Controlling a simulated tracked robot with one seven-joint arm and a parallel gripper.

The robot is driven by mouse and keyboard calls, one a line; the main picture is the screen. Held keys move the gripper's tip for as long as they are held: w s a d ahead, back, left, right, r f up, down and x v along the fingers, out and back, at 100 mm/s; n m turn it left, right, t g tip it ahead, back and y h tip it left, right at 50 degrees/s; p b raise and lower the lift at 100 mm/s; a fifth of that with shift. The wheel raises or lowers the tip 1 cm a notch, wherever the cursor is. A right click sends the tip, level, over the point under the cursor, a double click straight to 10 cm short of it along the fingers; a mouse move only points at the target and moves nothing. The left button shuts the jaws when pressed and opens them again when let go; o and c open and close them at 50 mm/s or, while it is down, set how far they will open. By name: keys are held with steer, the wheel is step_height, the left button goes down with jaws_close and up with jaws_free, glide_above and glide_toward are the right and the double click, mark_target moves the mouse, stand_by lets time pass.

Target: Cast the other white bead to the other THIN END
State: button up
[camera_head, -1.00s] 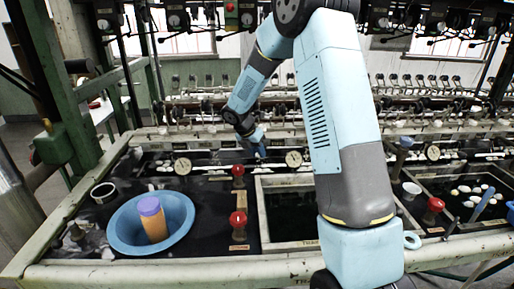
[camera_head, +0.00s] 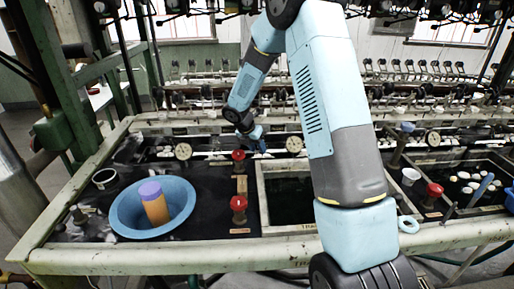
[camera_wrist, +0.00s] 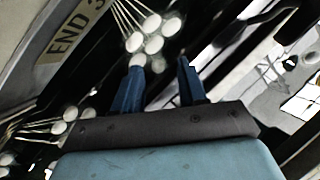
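My gripper (camera_wrist: 160,70) is open, its two blue fingers apart with nothing seen between them. In the wrist view, a cluster of white beads (camera_wrist: 153,44) on pale threads lies just past the fingertips, and one bead is right at the left finger's tip. I cannot tell whether they touch. A second cluster of white beads (camera_wrist: 70,113) is at the left. A label reading END 3 (camera_wrist: 75,32) is on the pale rim at upper left. In the head view, my gripper (camera_head: 258,146) is small at the back of the basins. A THIN END label cannot be read clearly.
A blue bowl (camera_head: 182,210) with an orange, purple-topped cylinder (camera_head: 154,203) stands at left. Red knobs (camera_head: 238,203) stand beside it. A rectangular basin (camera_head: 285,200) is in the middle; a right basin (camera_head: 440,163) holds white pieces. Machine rails (camera_head: 400,95) run behind.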

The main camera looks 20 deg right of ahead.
steer(key=shift+o, duration=1.4)
steer(key=v, duration=1.3)
steer(key=shift+a+r, duration=0.25)
steer(key=shift+r, duration=0.05)
